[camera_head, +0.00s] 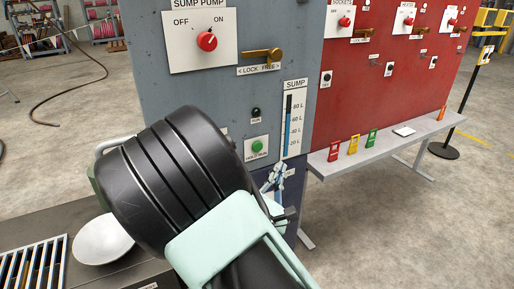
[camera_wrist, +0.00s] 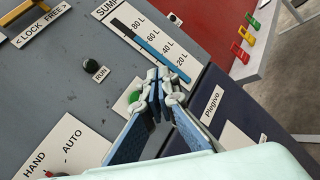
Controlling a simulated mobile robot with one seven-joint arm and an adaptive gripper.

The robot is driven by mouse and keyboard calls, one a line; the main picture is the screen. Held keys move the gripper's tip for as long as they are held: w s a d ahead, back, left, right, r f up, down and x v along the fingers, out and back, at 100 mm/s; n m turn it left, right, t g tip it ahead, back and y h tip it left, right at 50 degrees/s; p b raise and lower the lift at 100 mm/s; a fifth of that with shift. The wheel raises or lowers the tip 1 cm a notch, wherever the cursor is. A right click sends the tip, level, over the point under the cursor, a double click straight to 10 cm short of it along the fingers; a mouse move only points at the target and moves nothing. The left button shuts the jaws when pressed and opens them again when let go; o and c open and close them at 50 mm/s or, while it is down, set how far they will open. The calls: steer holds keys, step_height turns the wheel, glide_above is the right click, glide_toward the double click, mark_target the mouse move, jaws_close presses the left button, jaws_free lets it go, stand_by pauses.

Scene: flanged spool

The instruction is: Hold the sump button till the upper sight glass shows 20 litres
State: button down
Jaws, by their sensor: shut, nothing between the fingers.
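The green sump button (camera_head: 257,145) is on the grey panel; in the wrist view the button (camera_wrist: 133,97) is partly behind a finger. My gripper (camera_head: 277,172) is shut and empty, right of and below the button in the head view. In the wrist view its fingertips (camera_wrist: 160,76) appear beside the button, toward the gauge; I cannot tell whether they touch the panel. The sight glass labelled SUMP (camera_head: 287,125) shows a blue column topping out between the 60 L and 80 L marks; it also shows in the wrist view (camera_wrist: 157,56).
The RUN lamp (camera_head: 256,112) above the button looks dark. The SUMP PUMP knob (camera_head: 207,41) and a brass lever (camera_head: 262,55) sit higher. A HAND/AUTO switch (camera_wrist: 62,174) is lower left in the wrist view. A grey bench (camera_head: 375,150) with coloured tags stands right; a white bowl (camera_head: 102,240) is left.

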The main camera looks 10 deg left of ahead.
mark_target(262, 145)
steer(key=shift+w+a, duration=0.85)
steer(key=shift+w, duration=0.35)
steer(key=shift+w+a, duration=0.8)
steer(key=shift+w, duration=0.45)
steer(key=shift+w+a, duration=0.85)
steer(key=shift+w, duration=0.35)
steer(key=shift+w, duration=0.1)
steer(key=shift+w+a, duration=0.2)
steer(key=shift+w, duration=0.05)
steer(key=shift+w+a+b, duration=0.3)
steer(key=shift+w+a, duration=0.05)
steer(key=shift+w, duration=0.05)
stand_by(3.6)
